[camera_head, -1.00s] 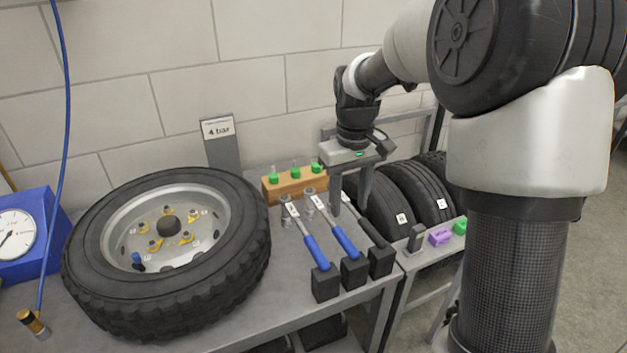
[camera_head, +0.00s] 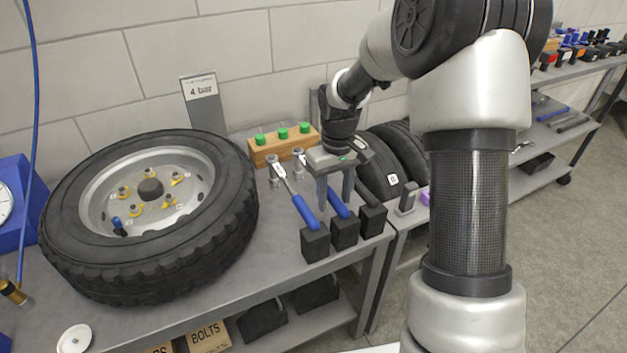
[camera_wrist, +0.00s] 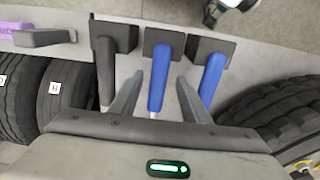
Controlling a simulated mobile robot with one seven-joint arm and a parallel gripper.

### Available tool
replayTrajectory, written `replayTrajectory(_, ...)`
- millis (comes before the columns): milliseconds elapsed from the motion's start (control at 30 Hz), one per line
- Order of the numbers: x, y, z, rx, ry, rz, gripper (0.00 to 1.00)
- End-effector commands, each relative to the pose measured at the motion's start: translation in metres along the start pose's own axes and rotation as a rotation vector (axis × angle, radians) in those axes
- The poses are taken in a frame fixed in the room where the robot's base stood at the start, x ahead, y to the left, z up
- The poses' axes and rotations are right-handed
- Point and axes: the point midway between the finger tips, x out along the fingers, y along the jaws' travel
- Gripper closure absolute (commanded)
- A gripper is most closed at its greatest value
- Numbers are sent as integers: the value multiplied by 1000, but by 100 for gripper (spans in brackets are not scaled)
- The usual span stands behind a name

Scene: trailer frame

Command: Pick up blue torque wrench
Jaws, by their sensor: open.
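Two torque wrenches with blue handles lie side by side on the metal bench (camera_head: 225,262), each handle end at a black block. The left blue wrench (camera_head: 305,212) is clear of my gripper. The middle blue wrench (camera_head: 339,203) is partly hidden by my fingers. My gripper (camera_head: 336,208) is open and points down over the middle one. In the wrist view, the middle blue handle (camera_wrist: 159,78) shows between my two fingers (camera_wrist: 159,82), apart from both. The other blue handle (camera_wrist: 212,76) is outside the right finger. A black-handled wrench (camera_wrist: 106,72) is outside the left finger.
Black blocks (camera_head: 315,242) line the bench's front edge. A large tyre on a wheel (camera_head: 75,270) fills the bench's left. A wooden block with green-topped pieces (camera_head: 268,154) stands behind the wrenches. More tyres (camera_head: 380,178) stand at the right.

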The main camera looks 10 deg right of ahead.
Motion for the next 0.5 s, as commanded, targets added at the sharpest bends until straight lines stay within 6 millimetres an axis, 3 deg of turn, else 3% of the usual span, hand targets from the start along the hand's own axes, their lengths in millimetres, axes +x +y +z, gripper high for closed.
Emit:
replayTrajectory(333,46,2,-3,0,-3,-2,58)
replayTrajectory(500,51,3,-4,-1,0,0,58)
